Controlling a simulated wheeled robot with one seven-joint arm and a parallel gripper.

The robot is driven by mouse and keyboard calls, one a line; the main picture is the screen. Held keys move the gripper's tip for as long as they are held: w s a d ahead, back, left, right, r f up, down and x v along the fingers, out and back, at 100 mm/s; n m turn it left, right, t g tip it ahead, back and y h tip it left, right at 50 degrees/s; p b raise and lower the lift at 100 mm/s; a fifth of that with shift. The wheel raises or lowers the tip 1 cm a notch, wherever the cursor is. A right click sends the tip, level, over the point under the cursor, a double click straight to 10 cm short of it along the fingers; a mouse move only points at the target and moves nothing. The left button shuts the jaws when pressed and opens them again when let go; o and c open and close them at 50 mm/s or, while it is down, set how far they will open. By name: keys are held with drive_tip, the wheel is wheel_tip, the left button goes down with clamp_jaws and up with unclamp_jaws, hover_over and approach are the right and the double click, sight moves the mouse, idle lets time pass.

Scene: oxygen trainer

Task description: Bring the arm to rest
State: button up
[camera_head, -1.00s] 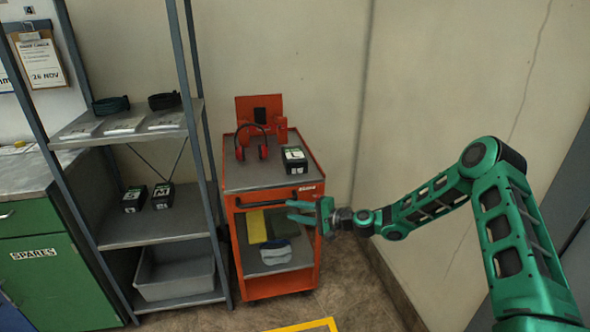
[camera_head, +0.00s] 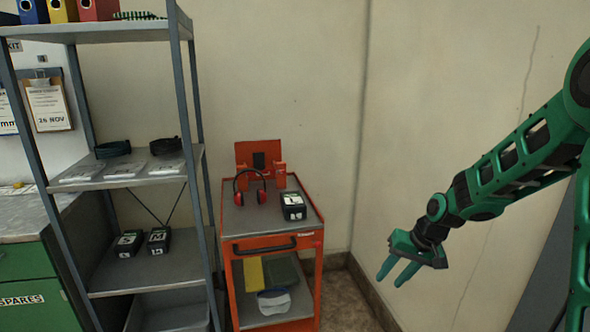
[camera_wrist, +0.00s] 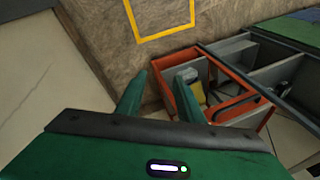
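My green arm reaches in from the right edge in the head view. My gripper (camera_head: 390,270) hangs to the right of the orange cart, clear of it, with its two fingers pointing down and left. The fingers stand apart with nothing between them. In the wrist view, my gripper (camera_wrist: 158,93) shows both fingers spread over the floor, with no object held.
The orange cart (camera_head: 268,243) carries red ear muffs (camera_head: 251,186) and a black box (camera_head: 293,206) on top. A grey shelf rack (camera_head: 130,182) stands left of it, holding black boxes. Yellow tape (camera_wrist: 160,36) marks the floor. The wall (camera_head: 440,60) rises behind.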

drive_tip(key=s+d+r+m+g+h, duration=0.1)
drive_tip(key=s+d+r+h, duration=0.1)
drive_tip(key=s+d+r, duration=0.4)
drive_tip(key=s+d+r+m+h, duration=0.1)
drive_tip(key=s+d+r, duration=0.1)
drive_tip(key=s+d, duration=0.5)
drive_tip(key=s+d+r+m+g, duration=0.1)
drive_tip(key=s+r+m, duration=0.1)
drive_tip(key=s, duration=1.9)
drive_tip(key=shift+s+d+r+m+g, duration=0.2)
drive_tip(key=shift+r+m+g, duration=0.1)
drive_tip(key=shift+r, duration=0.45)
drive_tip(key=shift+w+f, duration=0.25)
drive_tip(key=shift+w, duration=0.4)
